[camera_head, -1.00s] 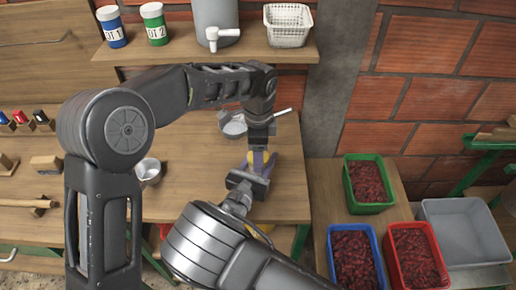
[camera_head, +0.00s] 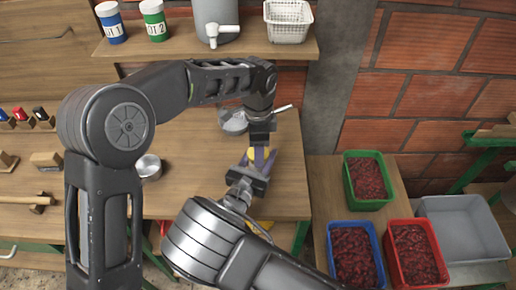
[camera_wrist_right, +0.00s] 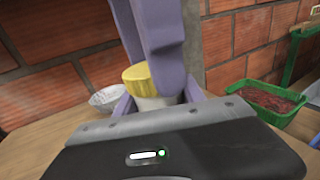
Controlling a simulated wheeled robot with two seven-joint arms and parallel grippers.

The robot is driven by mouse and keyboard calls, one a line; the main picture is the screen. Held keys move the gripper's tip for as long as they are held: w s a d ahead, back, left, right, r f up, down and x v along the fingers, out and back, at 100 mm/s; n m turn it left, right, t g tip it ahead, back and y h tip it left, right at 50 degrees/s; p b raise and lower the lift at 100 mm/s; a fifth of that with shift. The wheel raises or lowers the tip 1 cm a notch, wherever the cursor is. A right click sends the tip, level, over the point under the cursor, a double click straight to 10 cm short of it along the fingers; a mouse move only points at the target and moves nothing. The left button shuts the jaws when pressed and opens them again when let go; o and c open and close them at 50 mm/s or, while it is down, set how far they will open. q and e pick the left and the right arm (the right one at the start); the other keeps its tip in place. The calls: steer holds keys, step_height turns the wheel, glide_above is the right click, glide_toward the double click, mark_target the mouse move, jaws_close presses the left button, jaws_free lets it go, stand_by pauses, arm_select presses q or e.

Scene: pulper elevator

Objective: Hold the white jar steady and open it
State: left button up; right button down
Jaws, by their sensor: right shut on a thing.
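The white jar (camera_wrist_right: 150,103) with a yellow lid (camera_wrist_right: 148,78) stands between the purple fingers of my right gripper (camera_wrist_right: 157,100) in the right wrist view. The right gripper is shut on the jar's body, below the lid.
The wooden bench (camera_head: 195,195) holds a metal pot (camera_head: 148,167) and a pan (camera_head: 233,122). A shelf above bears two labelled cans, a grey tapped container (camera_head: 215,18) and a white basket (camera_head: 289,22). Red-filled crates (camera_head: 356,256) stand right.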

arm_select(q)
steer(key=n, duration=1.2)
steer(key=shift+r, duration=0.1)
steer(key=shift+r, duration=0.15)
steer(key=shift+r, duration=0.9)
steer(key=shift+r, duration=2.05)
